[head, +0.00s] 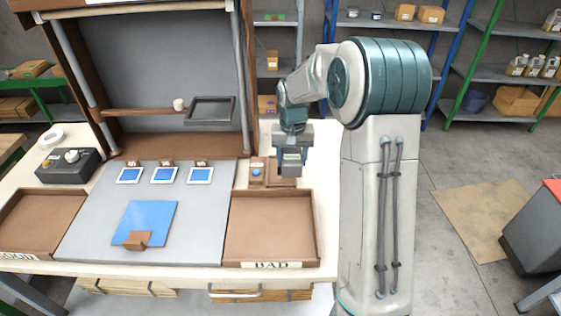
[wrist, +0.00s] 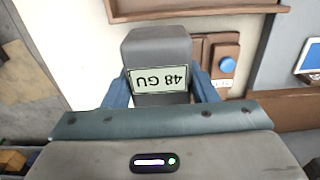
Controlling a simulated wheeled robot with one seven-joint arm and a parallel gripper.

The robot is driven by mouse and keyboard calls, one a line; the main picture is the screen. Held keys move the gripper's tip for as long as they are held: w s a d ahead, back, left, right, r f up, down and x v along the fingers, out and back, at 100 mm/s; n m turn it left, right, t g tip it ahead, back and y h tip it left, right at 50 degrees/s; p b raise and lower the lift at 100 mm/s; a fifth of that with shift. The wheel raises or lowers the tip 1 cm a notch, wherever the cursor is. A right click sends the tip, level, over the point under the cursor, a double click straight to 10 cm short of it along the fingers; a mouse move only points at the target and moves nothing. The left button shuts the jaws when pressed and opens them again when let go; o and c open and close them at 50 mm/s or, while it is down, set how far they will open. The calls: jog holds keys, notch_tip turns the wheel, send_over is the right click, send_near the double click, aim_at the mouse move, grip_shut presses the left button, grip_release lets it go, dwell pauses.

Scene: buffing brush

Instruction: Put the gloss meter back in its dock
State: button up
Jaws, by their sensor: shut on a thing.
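My gripper (head: 291,152) is shut on the gloss meter (head: 291,161), a dark grey block with a pale display. In the wrist view the gloss meter (wrist: 157,52) sits between the blue fingers (wrist: 158,90), and its display reads "48 GU" upside down. The brown dock (head: 284,181) is on the bench behind the BAD tray, below the meter in the head view. The meter hides part of it. I cannot tell whether the meter touches it. A brown block with a blue button (head: 256,172) stands just left of it, also in the wrist view (wrist: 226,66).
The BAD tray (head: 270,262) is in front, empty. Another brown tray (head: 40,218) is at the left. A grey board (head: 90,235) holds a blue panel (head: 150,215) with a brown block and several small framed blue squares. A dark control box (head: 70,165) stands far left.

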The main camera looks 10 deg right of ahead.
jog(key=w+f, duration=0.1)
jog(key=w, duration=0.1)
jog(key=w+a+f+p, duration=0.1)
jog(key=w, duration=0.1)
jog(key=w+a+f, duration=0.1)
jog(key=w+f, duration=0.1)
jog(key=shift+w, duration=0.2)
notch_tip(320, 180, down, 3)
jog(key=shift+f+p, duration=0.1)
jog(key=shift+p, duration=0.75)
jog(key=shift+f, duration=0.4)
jog(key=shift+f, duration=0.2)
jog(key=o, duration=0.9)
jog(key=shift+o, duration=0.2)
jog(key=shift+r, duration=0.15)
